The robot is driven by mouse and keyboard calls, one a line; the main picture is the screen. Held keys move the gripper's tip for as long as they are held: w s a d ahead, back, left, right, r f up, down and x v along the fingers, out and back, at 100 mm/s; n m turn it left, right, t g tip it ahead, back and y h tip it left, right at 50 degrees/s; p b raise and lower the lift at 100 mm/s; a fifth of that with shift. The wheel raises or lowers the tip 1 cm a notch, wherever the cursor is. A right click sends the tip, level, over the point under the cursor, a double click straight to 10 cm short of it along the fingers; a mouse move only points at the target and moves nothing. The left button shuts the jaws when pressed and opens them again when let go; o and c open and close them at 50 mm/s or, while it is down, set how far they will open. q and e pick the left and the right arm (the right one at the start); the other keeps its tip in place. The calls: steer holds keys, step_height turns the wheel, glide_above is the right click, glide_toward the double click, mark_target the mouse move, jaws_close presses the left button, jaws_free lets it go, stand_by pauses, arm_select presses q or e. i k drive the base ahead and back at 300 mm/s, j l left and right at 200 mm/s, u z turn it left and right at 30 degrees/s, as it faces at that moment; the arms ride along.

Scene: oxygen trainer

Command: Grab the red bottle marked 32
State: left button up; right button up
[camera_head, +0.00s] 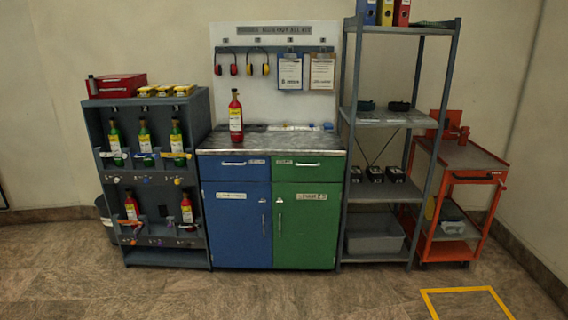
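Three red bottles show in the head view. One red bottle (235,117) stands upright on the grey worktop (270,142) of the blue and green cabinet. A second red bottle (131,207) and a third red bottle (187,209) are in the lower row of the dark bottle rack (165,256) at the left. Neither of my grippers is in view.
Green bottles (144,138) fill the rack's upper row. A red case (120,85) lies on top. A grey shelf (375,192) and an orange trolley (470,177) stand at the right. The floor (260,296) in front is clear, with a yellow outline (465,290) at right.

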mark_target(235, 108)
steer(key=i+l+u, duration=0.2)
steer(key=i, duration=1.2)
steer(key=i+j+z, duration=0.1)
steer(key=i, duration=0.4)
steer(key=i+j+z, duration=0.1)
steer(key=i+j, duration=0.2)
steer(key=i, duration=0.15)
steer(key=i+j+z, duration=0.1)
steer(key=i+j, duration=0.15)
steer(key=i, duration=0.2)
steer(key=i+j+z, duration=0.25)
steer(key=i+j, duration=0.25)
